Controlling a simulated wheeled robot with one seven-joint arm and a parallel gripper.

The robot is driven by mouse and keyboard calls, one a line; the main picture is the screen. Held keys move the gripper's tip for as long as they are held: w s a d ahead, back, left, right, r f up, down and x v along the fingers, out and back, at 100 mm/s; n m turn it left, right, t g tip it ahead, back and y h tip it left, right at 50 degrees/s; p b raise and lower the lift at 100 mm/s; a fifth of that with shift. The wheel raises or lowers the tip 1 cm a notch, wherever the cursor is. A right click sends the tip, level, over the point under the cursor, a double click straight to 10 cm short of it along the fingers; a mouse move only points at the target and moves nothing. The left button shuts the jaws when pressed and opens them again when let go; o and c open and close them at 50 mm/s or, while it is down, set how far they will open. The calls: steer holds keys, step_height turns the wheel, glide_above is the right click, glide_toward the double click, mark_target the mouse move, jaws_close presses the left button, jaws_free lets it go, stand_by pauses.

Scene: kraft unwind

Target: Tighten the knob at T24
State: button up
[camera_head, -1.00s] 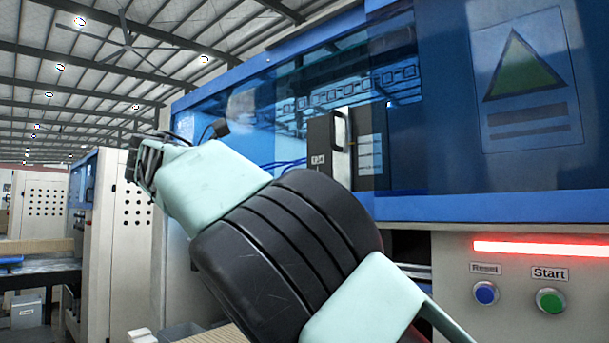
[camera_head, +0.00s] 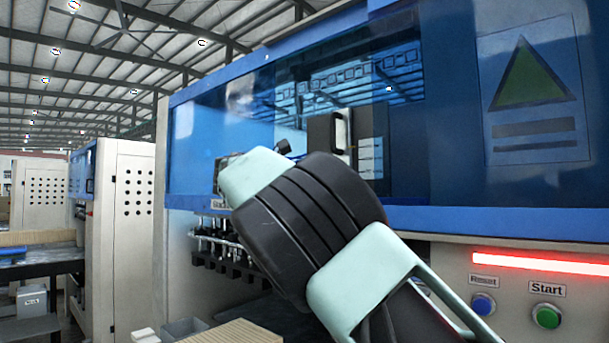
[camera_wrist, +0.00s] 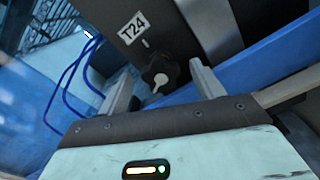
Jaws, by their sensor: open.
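The T24 label (camera_wrist: 134,27) is a white tag on a dark panel in the wrist view. A black lobed knob (camera_wrist: 162,73) with a pale pointer sits below the label. My gripper (camera_wrist: 161,78) is open, with one grey finger to the left of the knob and one to the right. The knob shows between the fingers, near their tips; I cannot tell whether either finger touches it. In the head view, my arm covers the knob. The dark unit with a handle (camera_head: 329,133) stands behind the machine's blue window, above my arm.
Blue cables (camera_wrist: 68,85) hang left of the fingers in the wrist view. A blue bar (camera_wrist: 250,85) runs along the right. In the head view, the Reset button (camera_head: 483,304) and Start button (camera_head: 547,316) are at lower right, and a rack of tools (camera_head: 215,240) is left of my arm.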

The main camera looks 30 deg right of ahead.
steer(key=shift+w+d, duration=0.25)
steer(key=shift+d, duration=0.35)
steer(key=c, duration=1)
steer(key=m+b, duration=0.3)
steer(key=m, duration=0.1)
steer(key=shift+f+m+b, duration=0.2)
steer(key=shift+m+b, duration=0.15)
steer(key=shift+m, duration=0.05)
steer(key=o, duration=1)
steer(key=shift+s, duration=0.1)
